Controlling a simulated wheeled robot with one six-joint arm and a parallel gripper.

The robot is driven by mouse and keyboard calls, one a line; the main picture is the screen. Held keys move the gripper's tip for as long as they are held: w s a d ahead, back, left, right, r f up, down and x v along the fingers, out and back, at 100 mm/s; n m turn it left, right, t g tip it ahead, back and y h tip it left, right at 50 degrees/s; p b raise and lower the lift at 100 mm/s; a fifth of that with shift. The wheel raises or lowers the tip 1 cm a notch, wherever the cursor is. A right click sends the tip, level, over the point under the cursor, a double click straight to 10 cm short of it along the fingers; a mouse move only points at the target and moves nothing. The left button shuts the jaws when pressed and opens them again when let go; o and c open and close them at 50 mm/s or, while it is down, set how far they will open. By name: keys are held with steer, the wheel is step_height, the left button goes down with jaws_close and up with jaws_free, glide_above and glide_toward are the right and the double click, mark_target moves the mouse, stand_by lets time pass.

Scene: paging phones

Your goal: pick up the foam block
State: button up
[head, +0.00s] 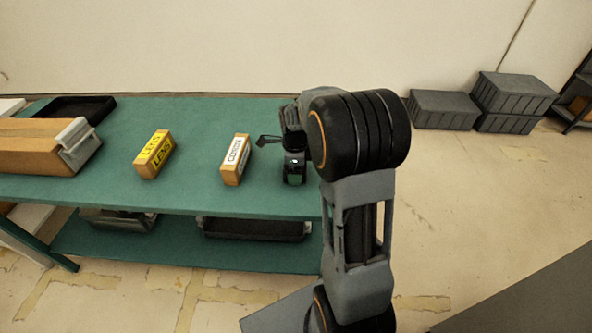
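I cannot make out a foam block anywhere in the head view; the arm and gripper hide part of the bench's right end. My gripper (294,178) points down over the right end of the green bench top (200,197), just right of a small cardboard box with a white label (237,160). Its fingertips are small and dark. A small green patch shows between or on them, and I cannot tell whether it is a held thing or the bench.
A cardboard box with a yellow label (154,154) stands left of the white-labelled one. A larger carton (40,147) and a black tray (85,108) are at the left. A dark tray (255,229) sits on the lower shelf. Grey crates (443,109) stand by the wall.

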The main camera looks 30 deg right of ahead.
steer(key=c, duration=0.5)
